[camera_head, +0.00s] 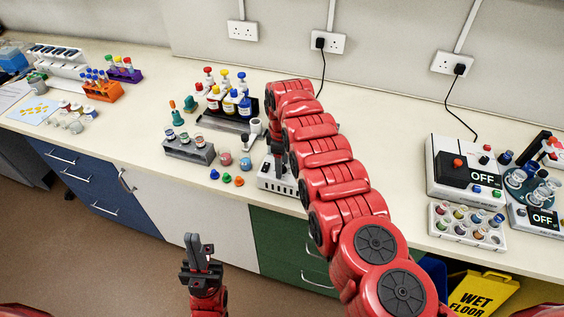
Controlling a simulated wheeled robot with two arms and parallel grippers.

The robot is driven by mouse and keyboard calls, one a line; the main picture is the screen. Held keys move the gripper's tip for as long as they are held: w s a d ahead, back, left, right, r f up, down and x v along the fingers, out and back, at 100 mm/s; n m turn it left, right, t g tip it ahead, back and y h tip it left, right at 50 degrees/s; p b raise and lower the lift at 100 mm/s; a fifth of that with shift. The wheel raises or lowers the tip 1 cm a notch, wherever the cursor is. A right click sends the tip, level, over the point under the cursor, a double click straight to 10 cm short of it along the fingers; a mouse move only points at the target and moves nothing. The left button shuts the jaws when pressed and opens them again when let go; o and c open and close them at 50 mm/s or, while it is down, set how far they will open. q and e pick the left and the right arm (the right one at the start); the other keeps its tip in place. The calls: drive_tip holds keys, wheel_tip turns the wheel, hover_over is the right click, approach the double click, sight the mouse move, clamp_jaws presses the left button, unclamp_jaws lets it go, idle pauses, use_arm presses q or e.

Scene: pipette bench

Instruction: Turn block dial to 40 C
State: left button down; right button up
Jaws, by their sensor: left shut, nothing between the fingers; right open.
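No dial marked in degrees can be made out. A low white unit with dark slots (277,180) sits at the front edge of the bench, partly hidden by my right arm. My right gripper (275,147) points down above or beside this unit, open; its fingers are small and partly hidden, and contact cannot be told. At the right stand a white device with a black top, red knob and OFF display (440,184) and another OFF device with a round teal holder (521,212). My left gripper (193,247) is shut and empty, in front of the cabinets below bench height.
Bottles in a dark rack (228,122), a grey tube rack (190,150) and small coloured caps (227,178) lie left of my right arm. A white tube rack (466,226) is at the right front. A yellow wet-floor sign (484,292) stands below the bench.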

clamp_jaws()
drive_tip(key=shift+w, duration=0.1)
idle(0.4)
